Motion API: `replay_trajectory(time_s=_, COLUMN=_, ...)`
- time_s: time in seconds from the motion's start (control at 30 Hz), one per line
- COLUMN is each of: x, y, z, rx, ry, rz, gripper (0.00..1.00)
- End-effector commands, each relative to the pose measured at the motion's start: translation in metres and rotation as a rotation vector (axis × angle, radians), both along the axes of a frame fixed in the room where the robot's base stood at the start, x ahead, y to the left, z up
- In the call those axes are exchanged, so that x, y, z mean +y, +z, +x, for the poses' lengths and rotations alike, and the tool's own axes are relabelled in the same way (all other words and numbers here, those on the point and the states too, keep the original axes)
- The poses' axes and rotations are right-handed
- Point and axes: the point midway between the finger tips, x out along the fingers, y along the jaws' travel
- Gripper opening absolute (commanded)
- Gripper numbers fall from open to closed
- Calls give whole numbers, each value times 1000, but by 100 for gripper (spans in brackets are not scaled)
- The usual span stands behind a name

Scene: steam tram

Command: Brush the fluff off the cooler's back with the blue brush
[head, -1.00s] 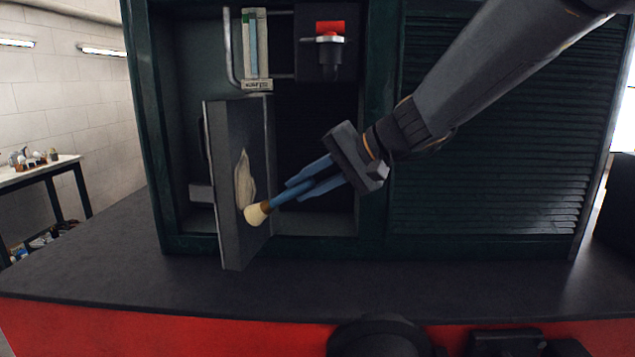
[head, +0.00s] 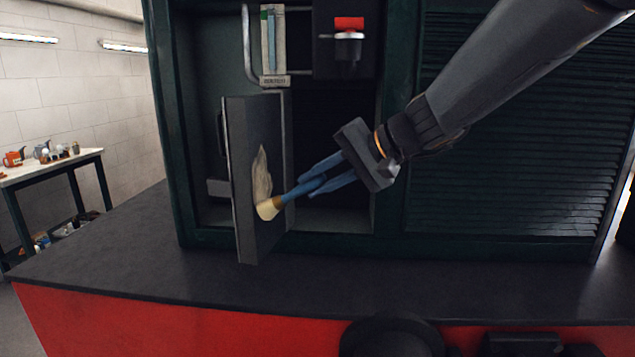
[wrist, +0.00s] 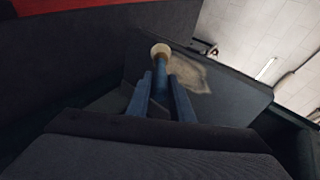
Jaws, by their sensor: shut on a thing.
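My gripper (head: 318,180) is shut on the blue brush (head: 291,194), which has a pale bristle head and a brown collar. The brush points left and slightly down, its bristles at the lower part of the fluff (head: 262,172). The fluff is a beige patch on the back of the cooler (head: 243,130), a dark upright panel-like body swung out of the cabinet. In the wrist view, the brush (wrist: 160,62) extends ahead between my fingers, with the fluff (wrist: 190,75) just right of it. Whether the bristles press on the surface is hard to tell.
The dark green cabinet (head: 165,130) stands open around the cooler, with a gauge (head: 272,45) and a red-topped fitting (head: 348,38) above. A louvred panel (head: 510,140) lies right. A dark ledge (head: 140,255) runs in front. A workbench (head: 60,170) stands far left.

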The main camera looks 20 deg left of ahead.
Motion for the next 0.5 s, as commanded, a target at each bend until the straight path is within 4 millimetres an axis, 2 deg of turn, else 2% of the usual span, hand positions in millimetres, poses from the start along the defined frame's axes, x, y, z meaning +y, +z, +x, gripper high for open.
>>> replay_trajectory(time_s=0.5, x=10, y=0, z=-1, rx=0, ry=0, rz=0, gripper=0)
